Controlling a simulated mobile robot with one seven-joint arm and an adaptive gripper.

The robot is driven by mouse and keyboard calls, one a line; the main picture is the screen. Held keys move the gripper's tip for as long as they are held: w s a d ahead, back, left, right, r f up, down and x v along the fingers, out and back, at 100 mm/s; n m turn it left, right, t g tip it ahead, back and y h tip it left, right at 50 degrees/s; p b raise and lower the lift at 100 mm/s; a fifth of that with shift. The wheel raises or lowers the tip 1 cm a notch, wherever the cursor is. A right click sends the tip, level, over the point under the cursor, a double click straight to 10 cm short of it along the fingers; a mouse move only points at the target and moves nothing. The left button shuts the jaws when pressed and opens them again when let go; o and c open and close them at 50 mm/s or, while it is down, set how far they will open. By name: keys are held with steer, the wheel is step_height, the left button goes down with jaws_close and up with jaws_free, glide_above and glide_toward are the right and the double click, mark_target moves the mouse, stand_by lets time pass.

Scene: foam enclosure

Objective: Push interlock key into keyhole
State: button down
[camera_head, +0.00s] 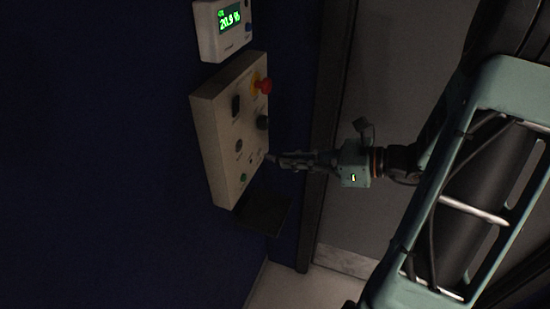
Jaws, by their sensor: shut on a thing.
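A beige control box (216,150) is fixed to the dark blue wall in the middle of the view. Its face carries a red emergency button (264,86) on a yellow base, dark knobs and a green button (243,177). My gripper (277,160) points left, with its fingertips close to the lower right part of the box face. It is shut on a small, dark thing at its tips, which I take to be the interlock key. The key's outline is too small and dim to make out. I cannot tell which opening is the keyhole, or whether the key touches the box.
A white meter with a green display (229,18) hangs above the box. A dark flat plate (264,211) sits below the box. A dark door frame (323,150) and a grey panel stand behind my gripper. The space left of the box is bare wall.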

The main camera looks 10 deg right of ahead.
steer(key=shift+s+r+p, duration=0.3)
steer(key=shift+r+p, duration=0.1)
steer(key=shift+r, duration=0.35)
steer(key=shift+w+a, duration=0.85)
steer(key=shift+a, duration=0.35)
steer(key=shift+w+a, duration=0.85)
steer(key=shift+a, duration=0.3)
steer(key=shift+w+a, duration=0.55)
steer(key=shift+a, duration=0.2)
steer(key=shift+w+a, duration=0.5)
steer(key=shift+a, duration=0.2)
stand_by(0.4)
steer(key=c, duration=2)
jaws_free()
steer(key=shift+s+d, duration=0.1)
glide_toward(270, 157)
steer(key=r, duration=0.1)
steer(key=a+r, duration=0.1)
steer(key=shift+w+a+r, duration=0.1)
steer(key=shift+w+r, duration=0.15)
steer(key=shift+w, duration=0.15)
steer(key=shift+a+f, duration=0.1)
